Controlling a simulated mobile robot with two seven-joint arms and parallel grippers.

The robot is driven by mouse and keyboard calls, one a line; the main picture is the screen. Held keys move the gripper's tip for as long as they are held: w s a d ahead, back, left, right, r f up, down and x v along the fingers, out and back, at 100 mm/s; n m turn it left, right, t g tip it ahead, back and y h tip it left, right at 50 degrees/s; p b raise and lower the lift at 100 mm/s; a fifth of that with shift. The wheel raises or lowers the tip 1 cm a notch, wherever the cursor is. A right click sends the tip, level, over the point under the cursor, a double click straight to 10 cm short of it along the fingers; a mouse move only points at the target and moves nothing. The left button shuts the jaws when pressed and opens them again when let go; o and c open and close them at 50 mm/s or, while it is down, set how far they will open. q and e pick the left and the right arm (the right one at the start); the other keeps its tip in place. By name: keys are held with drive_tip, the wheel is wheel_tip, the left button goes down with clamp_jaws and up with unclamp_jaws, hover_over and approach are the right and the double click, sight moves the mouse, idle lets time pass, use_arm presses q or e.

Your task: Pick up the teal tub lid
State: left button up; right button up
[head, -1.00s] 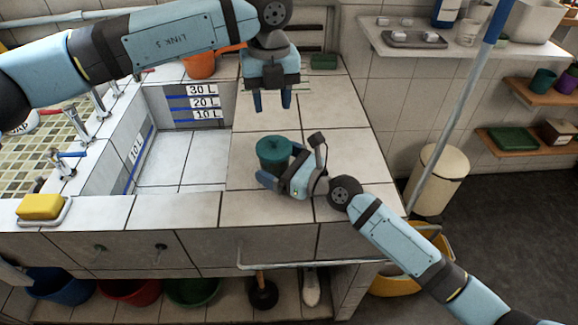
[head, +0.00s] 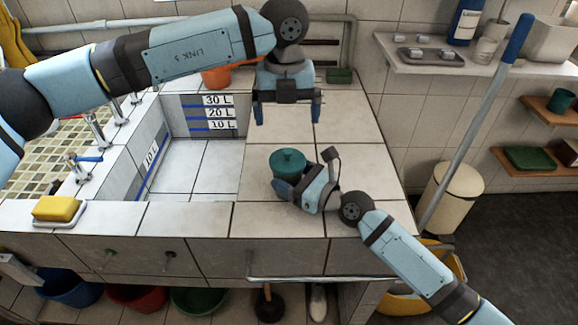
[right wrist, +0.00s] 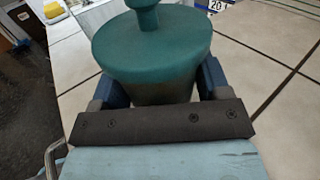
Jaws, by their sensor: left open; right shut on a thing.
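The teal tub lid (head: 287,158), round with a small knob on top, sits on a tub on the tiled counter. In the right wrist view the lid (right wrist: 150,45) covers the top of the greyish tub (right wrist: 163,92). My right gripper (head: 283,187) is shut on the tub below the lid, with a blue finger on either side of it. My left gripper (head: 288,118) is open and empty, pointing down above the counter behind the lid and apart from it. Most of the tub is hidden in the head view by the lid and right gripper.
A tiled sink basin (head: 190,170) with litre marks lies left of the tub. A yellow sponge (head: 57,208) sits at the front left. An orange pot (head: 216,77) stands behind the basin. A blue-tipped pole (head: 480,110) leans at the right. Counter tiles around the tub are clear.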

sight(286, 151)
use_arm(q)
drive_tip(key=m, duration=0.3)
drive_tip(key=a+m+h, duration=0.1)
drive_tip(key=m, duration=0.1)
drive_tip(key=shift+s+m, duration=0.15)
drive_tip(key=shift+m, duration=0.25)
drive_tip(key=f+m+h, duration=0.1)
drive_tip(key=m, duration=0.3)
drive_tip(key=a+f+m+h, duration=0.1)
drive_tip(key=f+m, duration=0.1)
drive_tip(key=m, duration=0.2)
drive_tip(key=f+m+h, duration=0.1)
drive_tip(key=f+m, duration=0.1)
drive_tip(key=m, duration=0.2)
drive_tip(key=shift+w+a+f+m, duration=0.15)
drive_tip(key=shift+w+f+m, duration=0.1)
drive_tip(key=shift+w+m, duration=0.05)
drive_tip(key=x, duration=0.5)
drive_tip(key=shift+s+d, duration=0.1)
drive_tip(key=shift+d, duration=0.15)
drive_tip(key=c, duration=0.8)
